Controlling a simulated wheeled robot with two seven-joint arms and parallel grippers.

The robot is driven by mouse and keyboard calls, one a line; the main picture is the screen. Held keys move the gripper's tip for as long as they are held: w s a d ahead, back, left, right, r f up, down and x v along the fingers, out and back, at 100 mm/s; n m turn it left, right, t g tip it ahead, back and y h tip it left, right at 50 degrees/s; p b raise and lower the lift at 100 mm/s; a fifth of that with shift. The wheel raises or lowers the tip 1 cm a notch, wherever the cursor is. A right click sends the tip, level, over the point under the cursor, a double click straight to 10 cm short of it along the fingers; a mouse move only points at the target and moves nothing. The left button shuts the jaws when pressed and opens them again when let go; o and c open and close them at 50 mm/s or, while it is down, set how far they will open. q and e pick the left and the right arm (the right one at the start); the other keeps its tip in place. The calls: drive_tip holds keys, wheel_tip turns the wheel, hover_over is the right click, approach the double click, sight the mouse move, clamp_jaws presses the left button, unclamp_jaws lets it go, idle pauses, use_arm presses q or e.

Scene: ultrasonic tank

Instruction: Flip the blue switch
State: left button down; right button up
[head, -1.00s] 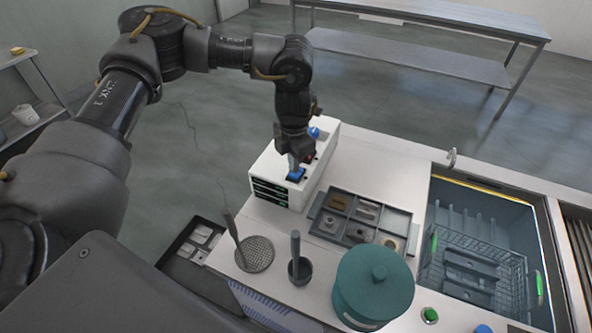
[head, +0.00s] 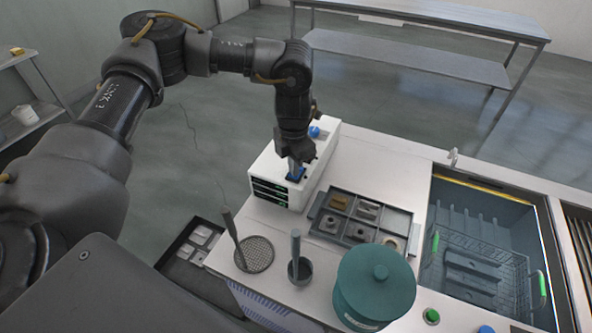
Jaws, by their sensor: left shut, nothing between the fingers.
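The blue switch (head: 295,175) sits on the top face of a white control box (head: 265,168) at the back left of the counter. My left gripper (head: 294,173) points down over it with its fingers shut and empty. The fingertips are at the switch and seem to touch it. They hide part of the switch, so I cannot tell which way it is tilted. A round blue knob (head: 314,132) shows farther back on the box, partly behind the gripper. My right gripper does not show.
A sectioned tray (head: 372,208) with small parts stands right of the box. A teal lidded pot (head: 374,290), a mesh skimmer (head: 256,254) and a small dark cup (head: 299,270) stand in front. The tank with a wire basket (head: 480,275) is at the right.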

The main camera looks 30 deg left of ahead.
use_arm(q)
drive_tip(key=shift+s+f, duration=0.1)
drive_tip(key=shift+f, duration=0.2)
drive_tip(key=shift+r, duration=0.15)
drive_tip(key=shift+r+p, duration=0.75)
drive_tip(key=shift+r, duration=0.15)
drive_tip(key=shift+r+p, duration=1.7)
drive_tip(key=shift+r, duration=0.8)
